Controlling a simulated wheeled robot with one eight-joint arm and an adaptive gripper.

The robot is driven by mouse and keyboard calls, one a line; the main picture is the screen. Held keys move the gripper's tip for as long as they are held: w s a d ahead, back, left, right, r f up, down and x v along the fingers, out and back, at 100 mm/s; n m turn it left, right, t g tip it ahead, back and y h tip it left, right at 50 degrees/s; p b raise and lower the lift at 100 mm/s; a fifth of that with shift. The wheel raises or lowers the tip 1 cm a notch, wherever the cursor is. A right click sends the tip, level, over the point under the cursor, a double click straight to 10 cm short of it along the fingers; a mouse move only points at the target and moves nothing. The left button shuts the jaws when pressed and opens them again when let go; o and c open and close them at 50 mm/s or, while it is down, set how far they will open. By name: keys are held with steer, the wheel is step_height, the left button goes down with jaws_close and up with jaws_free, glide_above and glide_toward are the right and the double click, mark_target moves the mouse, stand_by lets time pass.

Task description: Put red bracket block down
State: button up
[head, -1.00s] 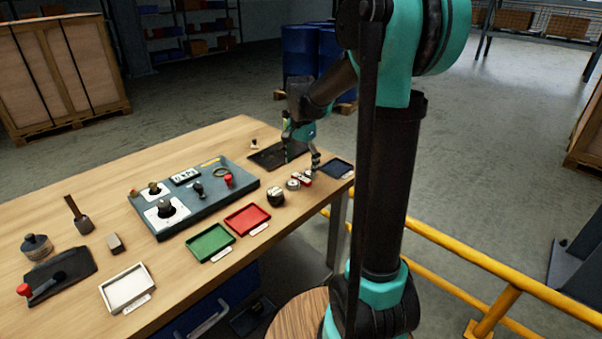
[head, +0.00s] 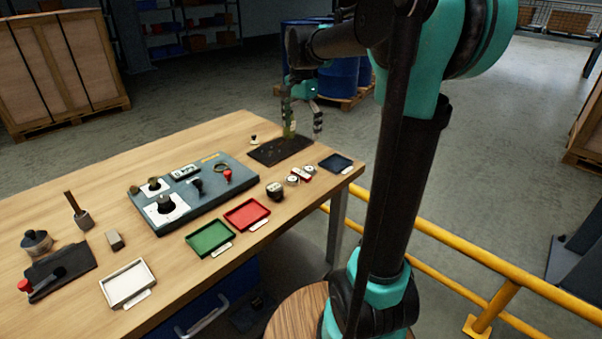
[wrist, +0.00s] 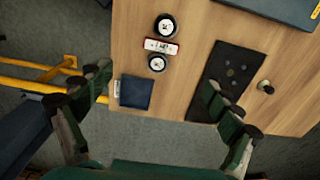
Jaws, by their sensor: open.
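The red bracket block (head: 300,175) lies on the workbench between two small round white-faced pieces (head: 292,181) (head: 309,169). In the wrist view the block (wrist: 162,46) shows a pale marked top with a red edge, between the same two pieces. My gripper (head: 304,130) is open and empty, raised above the far end of the bench and apart from the block. In the wrist view its fingers (wrist: 158,82) are spread wide, with bench and floor visible between them.
A dark navy tray (head: 336,162) sits at the bench corner, and a black perforated plate (head: 280,150) lies near the far edge. Red (head: 247,213) and green (head: 210,237) trays and a grey panel (head: 190,192) stand nearer. A yellow rail (head: 450,248) runs beside the bench.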

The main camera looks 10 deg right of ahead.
glide_above(300, 173)
steer(key=f, duration=1)
steer(key=shift+s+d, duration=0.15)
steer(key=shift+s, duration=0.05)
steer(key=shift+w+f, duration=0.1)
steer(key=shift+f, duration=2.65)
steer(key=shift+c, duration=0.6)
steer(key=c, duration=1.4)
steer(key=shift+o, duration=0.2)
steer(key=shift+r, duration=0.15)
